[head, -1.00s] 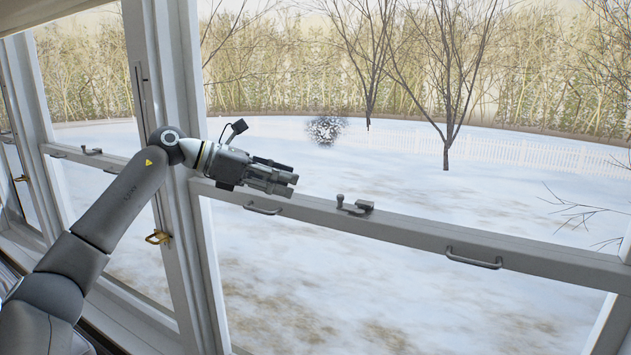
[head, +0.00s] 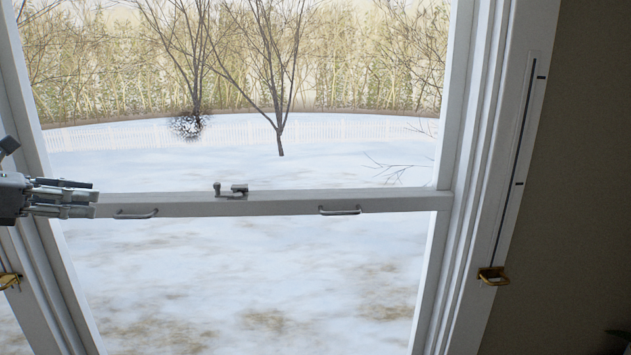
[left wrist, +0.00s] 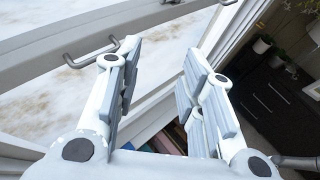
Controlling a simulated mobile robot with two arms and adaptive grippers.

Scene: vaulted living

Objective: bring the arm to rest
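My left gripper (head: 75,198) shows at the left edge of the head view, in front of the window. Its fingers point right, and most of the arm is out of the picture. In the left wrist view my left gripper (left wrist: 155,92) has its two padded fingers apart with nothing between them. Beyond the fingers are the window frame and the room below. My right gripper is in neither view.
The window's middle rail (head: 275,205) carries a latch (head: 232,190) and pull handles (head: 340,210). A dark wall (head: 570,180) is at the right. The left wrist view shows a dark drawer cabinet (left wrist: 275,100) at the right.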

